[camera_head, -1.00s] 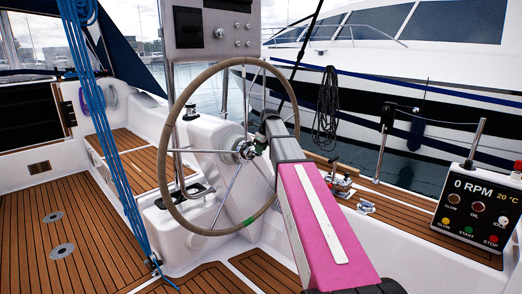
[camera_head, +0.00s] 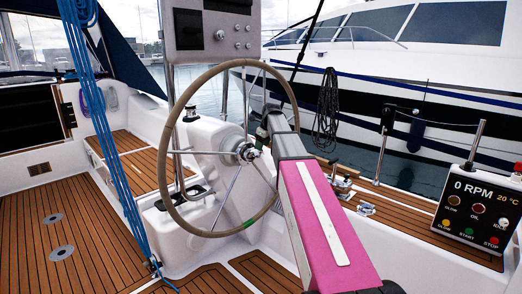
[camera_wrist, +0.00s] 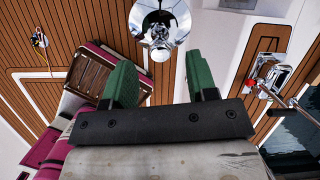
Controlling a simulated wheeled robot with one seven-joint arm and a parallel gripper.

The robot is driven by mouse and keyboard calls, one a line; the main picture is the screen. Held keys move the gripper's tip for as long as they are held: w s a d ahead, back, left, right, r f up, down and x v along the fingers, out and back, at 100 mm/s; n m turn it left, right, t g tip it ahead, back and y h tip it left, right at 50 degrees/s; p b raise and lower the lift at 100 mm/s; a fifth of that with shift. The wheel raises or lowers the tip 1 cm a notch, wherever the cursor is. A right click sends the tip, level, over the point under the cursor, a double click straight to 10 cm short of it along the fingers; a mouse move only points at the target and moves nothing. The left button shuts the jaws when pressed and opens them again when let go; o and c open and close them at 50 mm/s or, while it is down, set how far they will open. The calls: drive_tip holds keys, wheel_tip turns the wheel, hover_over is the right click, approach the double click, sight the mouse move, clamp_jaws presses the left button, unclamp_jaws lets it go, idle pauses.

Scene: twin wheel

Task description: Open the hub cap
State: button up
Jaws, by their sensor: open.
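The shiny chrome hub (camera_head: 246,152) sits at the centre of the steering wheel (camera_head: 163,150). In the wrist view the hub (camera_wrist: 160,22) shows at the top centre, with a small rounded chrome end towards me. I cannot tell where the cap parts from the hub. My gripper (camera_wrist: 160,72) has two green fingers, spread apart with nothing between them. The hub lies beyond the fingertips, roughly in line with the gap. In the head view my gripper (camera_head: 262,132) is small and partly hidden by my arm, just above and right of the hub.
Thin metal spokes and the wheel rim surround the hub. A control panel (camera_head: 475,212) stands at the right, and a metal instrument box (camera_head: 212,30) is above the wheel. Blue ropes (camera_head: 105,130) hang at the left. Chrome deck fittings (camera_head: 366,209) lie right of my arm.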

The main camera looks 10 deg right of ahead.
drive_tip(key=v, duration=0.7)
drive_tip(key=shift+s, duration=0.1)
drive_tip(key=s+d+f+t+y, duration=0.2)
drive_tip(key=s+d+t+y, duration=0.1)
drive_tip(key=d+t+y, duration=0.1)
drive_tip(key=x, duration=1.1)
drive_tip(key=shift+s+a, duration=0.1)
drive_tip(key=shift+s, duration=0.15)
drive_tip(key=shift+c, duration=0.4)
clamp_jaws()
drive_tip(key=shift+g, duration=0.3)
